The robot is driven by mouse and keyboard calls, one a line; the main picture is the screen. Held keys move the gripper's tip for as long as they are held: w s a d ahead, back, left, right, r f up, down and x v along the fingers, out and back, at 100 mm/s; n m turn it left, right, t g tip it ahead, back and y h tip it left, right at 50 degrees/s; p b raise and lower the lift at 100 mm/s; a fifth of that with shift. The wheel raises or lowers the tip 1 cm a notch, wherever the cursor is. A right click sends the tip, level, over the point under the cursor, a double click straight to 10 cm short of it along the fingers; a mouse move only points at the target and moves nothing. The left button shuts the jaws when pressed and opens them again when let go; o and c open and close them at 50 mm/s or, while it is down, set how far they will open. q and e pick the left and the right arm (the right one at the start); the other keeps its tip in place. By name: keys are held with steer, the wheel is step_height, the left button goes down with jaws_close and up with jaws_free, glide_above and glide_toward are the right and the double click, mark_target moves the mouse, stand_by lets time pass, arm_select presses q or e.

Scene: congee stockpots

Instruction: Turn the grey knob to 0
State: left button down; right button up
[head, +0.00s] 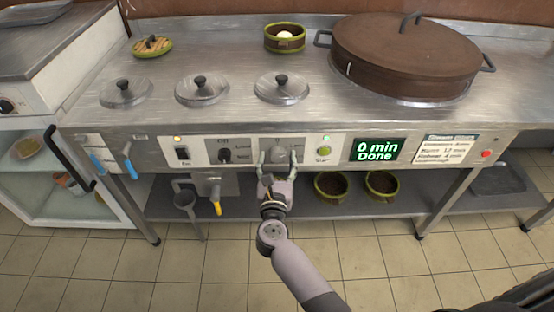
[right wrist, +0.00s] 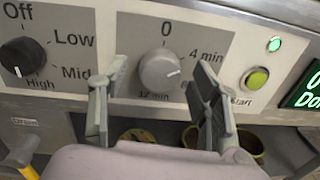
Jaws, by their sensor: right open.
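The grey knob (right wrist: 160,70) is on the front panel of the steel counter, with 0 printed above it, 4 min to its right and 12 min at its lower left. It also shows in the head view (head: 278,154). My right gripper (head: 277,161) is open in front of the panel. In the right wrist view its fingers (right wrist: 160,80) stand on either side of the knob, with visible gaps, not closed on it. My left gripper is not in view.
A black heat knob (right wrist: 23,56) is left of the grey knob. A green start button (right wrist: 256,79) is close on the right, beside a display (head: 377,150) reading "0 min Done". A large lidded brown pot (head: 405,55) stands on the counter. Bowls (head: 331,186) sit on the lower shelf.

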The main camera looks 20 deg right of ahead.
steer(key=shift+w+d, duration=0.15)
steer(key=shift+w, duration=0.1)
steer(key=shift+c, duration=0.4)
steer(key=c, duration=1.1)
